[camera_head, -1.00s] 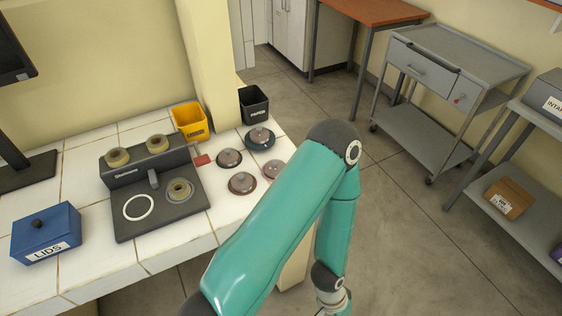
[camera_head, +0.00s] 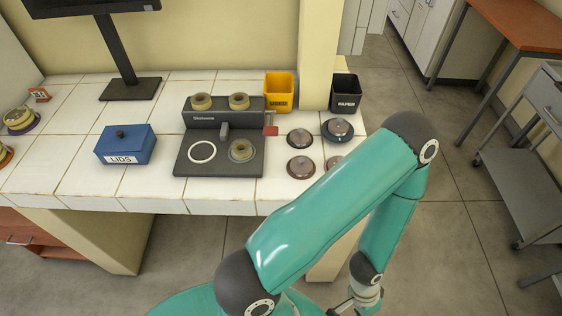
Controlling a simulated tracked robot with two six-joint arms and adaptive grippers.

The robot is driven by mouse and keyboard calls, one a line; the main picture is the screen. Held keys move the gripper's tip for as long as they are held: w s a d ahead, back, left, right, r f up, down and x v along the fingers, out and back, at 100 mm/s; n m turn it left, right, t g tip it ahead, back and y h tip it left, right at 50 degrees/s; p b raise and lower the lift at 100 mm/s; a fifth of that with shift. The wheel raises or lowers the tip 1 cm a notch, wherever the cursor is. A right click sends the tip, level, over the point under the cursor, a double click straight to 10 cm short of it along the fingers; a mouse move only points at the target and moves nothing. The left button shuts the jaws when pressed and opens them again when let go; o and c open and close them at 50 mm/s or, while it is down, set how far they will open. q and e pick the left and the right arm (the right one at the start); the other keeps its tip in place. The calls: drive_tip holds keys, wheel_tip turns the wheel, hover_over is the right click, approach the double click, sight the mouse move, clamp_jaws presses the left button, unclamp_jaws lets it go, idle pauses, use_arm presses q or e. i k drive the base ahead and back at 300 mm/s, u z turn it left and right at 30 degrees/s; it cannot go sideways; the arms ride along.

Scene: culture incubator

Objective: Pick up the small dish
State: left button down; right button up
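Several round lidded dishes stand on the white tiled counter (camera_head: 70,180). A group sits at its right end: a dark brown dish (camera_head: 300,138), a dark blue-rimmed dish (camera_head: 337,129), a reddish-brown dish (camera_head: 300,166) and a pinkish dish (camera_head: 333,162), partly hidden by my arm. Pale ring-shaped dishes sit on a dark device: back left (camera_head: 201,101), back right (camera_head: 239,101) and front right (camera_head: 242,150). I cannot tell which is the small dish. My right gripper (camera_head: 342,308) is cut off at the bottom edge, below the counter and away from the dishes. My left gripper is out of view.
The dark device (camera_head: 220,165) has an empty white ring at front left. A blue LIDS box (camera_head: 126,145), yellow bin (camera_head: 279,92), black PAPER bin (camera_head: 345,93) and monitor stand (camera_head: 130,88) share the counter. More round items (camera_head: 20,119) are at far left.

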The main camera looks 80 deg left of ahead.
sight(296, 174)
drive_tip(key=z, duration=0.35)
drive_tip(key=i, duration=0.2)
drive_tip(key=u, duration=3.15)
drive_tip(key=k, duration=0.6)
drive_tip(key=u, duration=0.25)
drive_tip(key=i, duration=0.55)
drive_tip(key=z, duration=0.2)
drive_tip(key=k, duration=0.5)
drive_tip(key=u, duration=0.2)
drive_tip(key=i, duration=0.3)
drive_tip(key=z, duration=0.05)
